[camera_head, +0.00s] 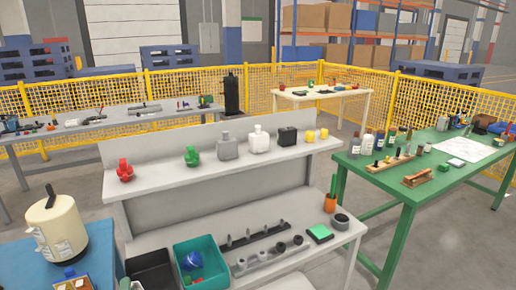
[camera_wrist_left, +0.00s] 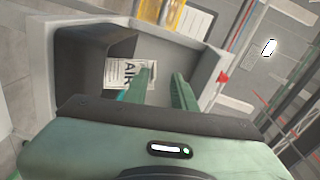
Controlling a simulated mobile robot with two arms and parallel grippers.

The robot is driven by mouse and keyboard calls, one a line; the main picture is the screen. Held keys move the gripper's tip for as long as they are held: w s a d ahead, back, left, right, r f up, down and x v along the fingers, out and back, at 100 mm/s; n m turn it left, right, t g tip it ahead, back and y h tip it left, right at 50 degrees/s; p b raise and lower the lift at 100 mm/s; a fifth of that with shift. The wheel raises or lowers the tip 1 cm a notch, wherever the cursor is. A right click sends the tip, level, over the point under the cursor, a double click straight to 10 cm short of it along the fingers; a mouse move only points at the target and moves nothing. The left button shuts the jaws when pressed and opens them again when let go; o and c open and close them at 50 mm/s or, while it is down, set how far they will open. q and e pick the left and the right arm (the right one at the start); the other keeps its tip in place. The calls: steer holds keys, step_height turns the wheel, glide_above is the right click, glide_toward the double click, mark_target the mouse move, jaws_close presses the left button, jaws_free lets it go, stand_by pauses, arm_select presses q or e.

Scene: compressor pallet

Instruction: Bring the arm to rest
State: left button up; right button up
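In the left wrist view, my left gripper (camera_wrist_left: 163,73) shows two green fingers standing apart with a gap between them. I see nothing held in the gap. Behind the fingers is a grey, open, tray-like housing (camera_wrist_left: 203,63). A white label reading "AIR" (camera_wrist_left: 118,72) lies inside it, partly hidden by the left finger. I cannot tell whether the fingers touch the housing. Neither gripper shows in the head view, and my right gripper is in no frame.
In the head view, a grey workbench (camera_head: 210,180) with a raised shelf stands in front, with a teal bin (camera_head: 222,257) on its lower surface. A green table (camera_head: 400,190) is at right. A cream canister (camera_head: 58,232) stands on a blue surface at left. Yellow fencing (camera_head: 335,78) runs behind.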

arm_select(q)
steer(key=s+d+f+n+g+h, duration=0.4)
steer(key=s+d+f+g, duration=0.25)
steer(key=s, duration=0.45)
steer(key=s+d+f+n+g+h, duration=0.45)
steer(key=s+d+f, duration=0.2)
steer(key=s, duration=0.45)
step_height(320, 180, down, 24)
steer(key=s+f+g, duration=0.1)
steer(key=s+g, duration=0.1)
steer(key=s+a+f, duration=0.2)
steer(key=s+f, duration=1.4)
steer(key=shift+s+a+f+g, duration=0.15)
steer(key=shift+s+f+g, duration=0.1)
steer(key=shift+s+g, duration=0.15)
steer(key=shift+w, duration=0.1)
